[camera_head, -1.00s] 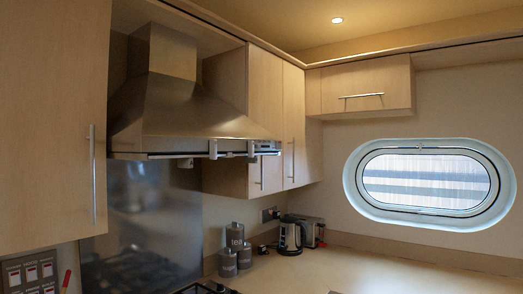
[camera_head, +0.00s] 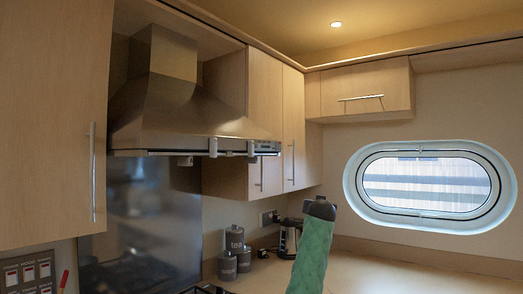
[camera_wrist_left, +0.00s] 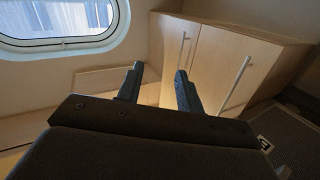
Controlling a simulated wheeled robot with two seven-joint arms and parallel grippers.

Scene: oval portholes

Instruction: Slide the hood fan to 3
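The steel range hood (camera_head: 185,105) hangs on the left in the head view between wooden cabinets. Its front edge carries a dark control strip (camera_head: 265,147) with light, upright tabs. The tabs are too small to read, and I cannot tell the fan slider's setting. In the left wrist view my left gripper (camera_wrist_left: 158,72) is open, its two dark fingers apart with nothing between them. A green padded part of an arm of mine rises at the bottom centre of the head view, apart from the hood; no fingers show there.
Wooden cabinets with bar handles flank the hood, including one at left (camera_head: 50,120) and one at right (camera_head: 265,115). Grey canisters (camera_head: 234,240) and a kettle (camera_head: 290,238) stand on the counter (camera_head: 390,268) below. An oval porthole (camera_head: 430,183) is in the right wall.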

